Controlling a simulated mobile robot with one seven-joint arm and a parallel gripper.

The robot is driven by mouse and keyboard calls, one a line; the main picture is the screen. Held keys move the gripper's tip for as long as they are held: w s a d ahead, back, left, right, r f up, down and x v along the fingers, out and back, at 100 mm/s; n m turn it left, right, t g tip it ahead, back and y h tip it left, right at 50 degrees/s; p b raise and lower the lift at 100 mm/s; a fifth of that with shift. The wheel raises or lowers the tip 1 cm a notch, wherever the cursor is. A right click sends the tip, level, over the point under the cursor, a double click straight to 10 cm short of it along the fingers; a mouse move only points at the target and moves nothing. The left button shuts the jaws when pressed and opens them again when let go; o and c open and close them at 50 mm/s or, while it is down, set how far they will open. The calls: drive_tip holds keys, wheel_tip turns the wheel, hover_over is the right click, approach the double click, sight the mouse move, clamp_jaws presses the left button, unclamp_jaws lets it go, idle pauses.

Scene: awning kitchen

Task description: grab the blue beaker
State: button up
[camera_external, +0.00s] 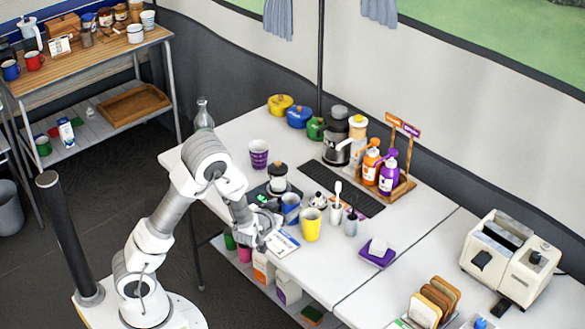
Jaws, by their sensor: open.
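A blue beaker (290,202) stands on the white table, just beyond my gripper and partly hidden by things around it. My gripper (268,236) is at the table's front edge, open, to the lower left of the beaker. I see nothing held in it, though its fingers are small in this view. A yellow cup (311,225) stands close to the right of the beaker.
A dark coffee maker (278,179) stands behind the beaker, and a purple patterned cup (259,154) farther left. A toothbrush cup (336,212) and grey cup (351,224) stand to the right. A paper (283,243) lies near the front edge.

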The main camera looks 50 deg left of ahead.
sight(294, 199)
drive_tip(key=shift+x, duration=1)
drive_tip(key=b+x, duration=0.1)
drive_tip(key=x, duration=0.5)
drive_tip(key=c, duration=1.1)
drive_tip(key=shift+r, duration=0.15)
